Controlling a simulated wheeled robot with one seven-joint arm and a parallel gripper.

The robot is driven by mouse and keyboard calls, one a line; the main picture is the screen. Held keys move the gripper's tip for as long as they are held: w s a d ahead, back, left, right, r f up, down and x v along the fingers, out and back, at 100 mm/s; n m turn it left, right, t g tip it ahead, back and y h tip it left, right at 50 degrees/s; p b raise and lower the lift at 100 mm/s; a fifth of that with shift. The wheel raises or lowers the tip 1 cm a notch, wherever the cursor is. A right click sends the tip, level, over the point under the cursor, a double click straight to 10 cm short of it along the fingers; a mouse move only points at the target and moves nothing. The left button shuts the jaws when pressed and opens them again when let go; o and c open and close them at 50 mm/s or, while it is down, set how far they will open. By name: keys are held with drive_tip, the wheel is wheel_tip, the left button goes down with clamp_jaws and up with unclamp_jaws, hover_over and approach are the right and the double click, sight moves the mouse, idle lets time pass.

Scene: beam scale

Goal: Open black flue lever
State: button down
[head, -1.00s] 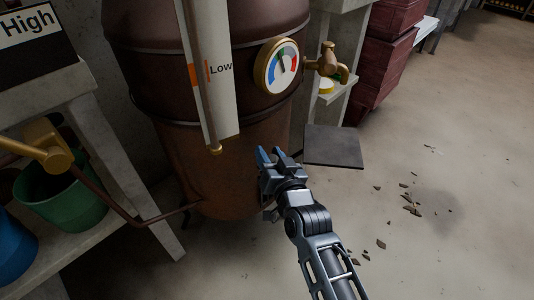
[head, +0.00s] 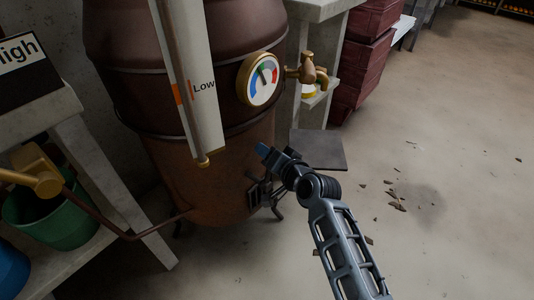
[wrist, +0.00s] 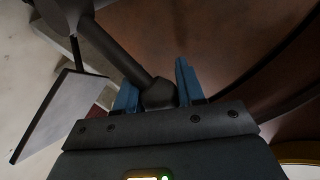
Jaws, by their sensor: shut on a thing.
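The black lever (wrist: 130,66) shows in the wrist view as a dark rod that ends in a faceted knob. The knob sits between the two blue fingertips of my gripper (wrist: 157,88), which is shut on it. In the head view my gripper (head: 268,152) is in front of the lower right side of the brown boiler (head: 205,165). The lever cannot be made out there, as my gripper and arm cover that spot.
A round gauge (head: 262,78) and a brass tap (head: 307,70) are on the boiler's upper right. A dark flat plate (head: 318,150) lies right of my gripper. A bench with a green bucket (head: 45,215) stands left. The floor (head: 450,220) at right is mostly open, with scattered debris.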

drive_tip(key=shift+a, duration=0.15)
drive_tip(key=c, duration=0.7)
unclamp_jaws()
drive_tip(key=shift+s, duration=0.1)
drive_tip(key=p+v, duration=0.2)
drive_tip(key=v, duration=0.5)
drive_tip(key=shift+s+d+p, duration=0.25)
drive_tip(key=shift+d+p, duration=0.05)
drive_tip(key=shift+p, duration=0.05)
